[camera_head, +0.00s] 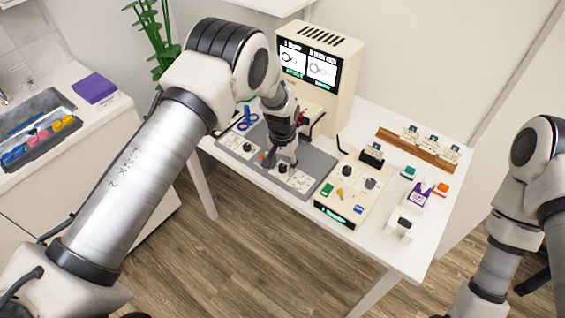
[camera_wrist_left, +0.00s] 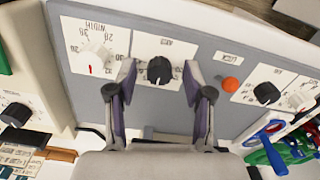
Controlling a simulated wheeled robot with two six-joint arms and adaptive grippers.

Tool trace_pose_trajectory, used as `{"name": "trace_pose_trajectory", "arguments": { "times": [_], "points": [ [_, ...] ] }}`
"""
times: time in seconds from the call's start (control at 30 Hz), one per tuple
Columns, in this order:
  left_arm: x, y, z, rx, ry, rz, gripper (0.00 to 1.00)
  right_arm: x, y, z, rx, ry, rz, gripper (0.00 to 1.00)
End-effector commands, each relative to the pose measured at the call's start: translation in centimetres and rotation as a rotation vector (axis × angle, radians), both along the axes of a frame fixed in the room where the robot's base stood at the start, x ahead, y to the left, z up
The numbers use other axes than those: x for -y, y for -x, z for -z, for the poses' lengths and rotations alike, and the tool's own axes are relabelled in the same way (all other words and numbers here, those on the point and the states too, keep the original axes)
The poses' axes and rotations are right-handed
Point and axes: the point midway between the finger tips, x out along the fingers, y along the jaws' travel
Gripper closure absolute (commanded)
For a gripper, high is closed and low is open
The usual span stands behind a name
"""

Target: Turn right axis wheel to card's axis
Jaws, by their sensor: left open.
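The right axis wheel is a black knob (camera_wrist_left: 159,70) on a white plate of the grey panel (camera_wrist_left: 220,52). In the left wrist view it lies between the fingers of my left gripper (camera_wrist_left: 159,78), which is open with one finger on each side. I cannot tell whether the fingers touch it. In the head view my left gripper (camera_head: 284,154) is low over the right part of the panel (camera_head: 313,180). A card stands in a black holder (camera_head: 372,155) on the cream box; its marking is too small to read. My right gripper is out of view.
A white width knob (camera_wrist_left: 95,57), an orange lock button (camera_wrist_left: 232,85) and another black knob (camera_wrist_left: 266,93) are on the panel. A screen machine (camera_head: 343,107) stands behind. The cream box (camera_head: 343,200), a wooden card rack (camera_head: 405,147) and small blocks are to the right.

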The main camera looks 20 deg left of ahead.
Motion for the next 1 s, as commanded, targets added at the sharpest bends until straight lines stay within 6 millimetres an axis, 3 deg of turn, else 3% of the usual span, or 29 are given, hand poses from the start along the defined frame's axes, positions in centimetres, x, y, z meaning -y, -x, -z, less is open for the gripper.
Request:
{"name": "trace_pose_trajectory", "arguments": {
  "times": [0.1,0.23,0.27,0.67,1.0],
  "points": [
    [0.0,0.0,0.0,0.0,0.0,0.0,0.49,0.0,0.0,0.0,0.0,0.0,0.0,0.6],
    [0.0,0.0,0.0,0.0,0.0,0.0,0.95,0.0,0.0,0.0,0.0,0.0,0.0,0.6],
    [0.0,0.0,0.0,0.0,0.0,0.0,1.0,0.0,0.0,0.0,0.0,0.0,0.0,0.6],
    [0.0,0.0,0.1,-0.001,0.0,-0.026,1.0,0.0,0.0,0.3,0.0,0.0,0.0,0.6],
    [0.0,0.0,0.2,-0.002,0.0,-0.206,1.0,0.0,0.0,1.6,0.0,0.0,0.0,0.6]
  ]
}}
